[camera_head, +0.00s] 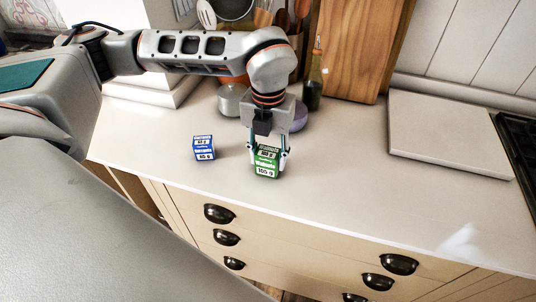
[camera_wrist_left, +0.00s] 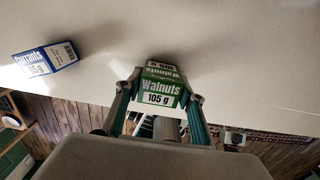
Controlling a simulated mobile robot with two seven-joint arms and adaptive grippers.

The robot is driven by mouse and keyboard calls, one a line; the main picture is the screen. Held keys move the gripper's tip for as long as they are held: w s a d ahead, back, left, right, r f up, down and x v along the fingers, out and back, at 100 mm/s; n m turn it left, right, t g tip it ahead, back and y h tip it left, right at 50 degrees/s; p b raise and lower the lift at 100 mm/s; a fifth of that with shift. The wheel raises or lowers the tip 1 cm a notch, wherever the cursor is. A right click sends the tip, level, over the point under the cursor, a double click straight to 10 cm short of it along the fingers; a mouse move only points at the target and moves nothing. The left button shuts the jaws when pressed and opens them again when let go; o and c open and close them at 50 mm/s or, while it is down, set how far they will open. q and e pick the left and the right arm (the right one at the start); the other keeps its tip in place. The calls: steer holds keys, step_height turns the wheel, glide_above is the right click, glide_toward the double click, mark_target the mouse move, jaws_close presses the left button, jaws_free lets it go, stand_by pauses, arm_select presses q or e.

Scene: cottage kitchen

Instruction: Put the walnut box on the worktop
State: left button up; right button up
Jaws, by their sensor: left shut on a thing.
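The walnut box (camera_head: 265,163) is green with a white "Walnuts 105 g" label. It is between the fingers of my left gripper (camera_head: 268,153), which is shut on it. In the head view the box is at the worktop (camera_head: 330,190), towards its front edge; I cannot tell for sure whether its base touches the surface. The left wrist view shows the box (camera_wrist_left: 160,84) between both fingertips (camera_wrist_left: 160,92), over the pale worktop. My right gripper is in neither view.
A blue and white currants box (camera_head: 203,148) stands on the worktop to the left of the walnut box. Behind are a metal pot (camera_head: 230,100), a dark bottle (camera_head: 313,88) and a wooden board (camera_head: 360,45). A pale slab (camera_head: 440,132) lies at right, near the hob (camera_head: 519,150).

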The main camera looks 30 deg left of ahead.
mark_target(268, 151)
arm_select(q)
steer(key=o, duration=0.7)
steer(key=shift+f, duration=0.15)
steer(key=o, duration=0.4)
steer(key=shift+o, duration=0.2)
step_height(268, 151, up, 12)
steer(key=b, duration=0.1)
steer(key=shift+r, duration=0.2)
